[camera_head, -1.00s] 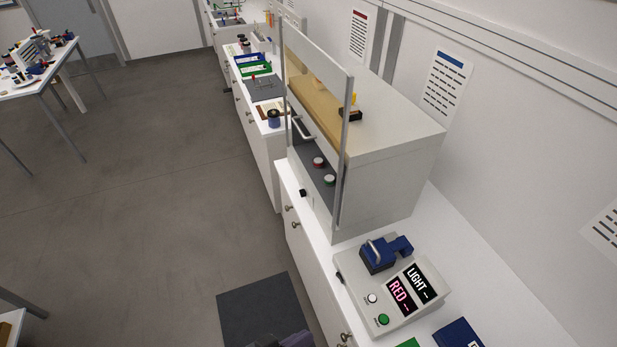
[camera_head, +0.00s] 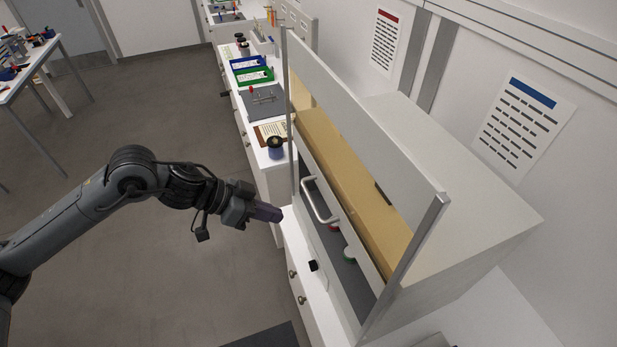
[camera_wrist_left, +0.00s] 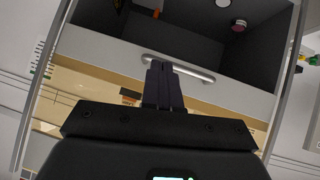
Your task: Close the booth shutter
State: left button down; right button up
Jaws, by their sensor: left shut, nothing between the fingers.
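The booth (camera_head: 470,235) is a pale box on the counter with a metal-framed front. Its shutter (camera_wrist_left: 105,50) shows as a pale strip with a bar handle (camera_head: 318,203) in the wrist view, where the handle (camera_wrist_left: 195,72) also appears. The shutter is partly raised, with a dark opening below the handle. My right gripper is out of view.
A dark spool-like jar (camera_head: 275,147) and a brown board (camera_head: 271,132) lie on the counter beyond the booth, with green and blue trays (camera_head: 255,76) farther back. The floor in front is open.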

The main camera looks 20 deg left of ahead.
pick_arm(q)
notch_tip(320, 180, up, 8)
jog(key=w+a+t, duration=0.2)
jog(key=a, duration=0.1)
jog(key=a+f+p+x, duration=0.1)
jog(key=f+p+x, duration=0.1)
jog(key=x, duration=1)
jog(key=shift+s+f+p, duration=0.2)
jog(key=shift+f+p, duration=0.2)
jog(key=shift+p, duration=0.3)
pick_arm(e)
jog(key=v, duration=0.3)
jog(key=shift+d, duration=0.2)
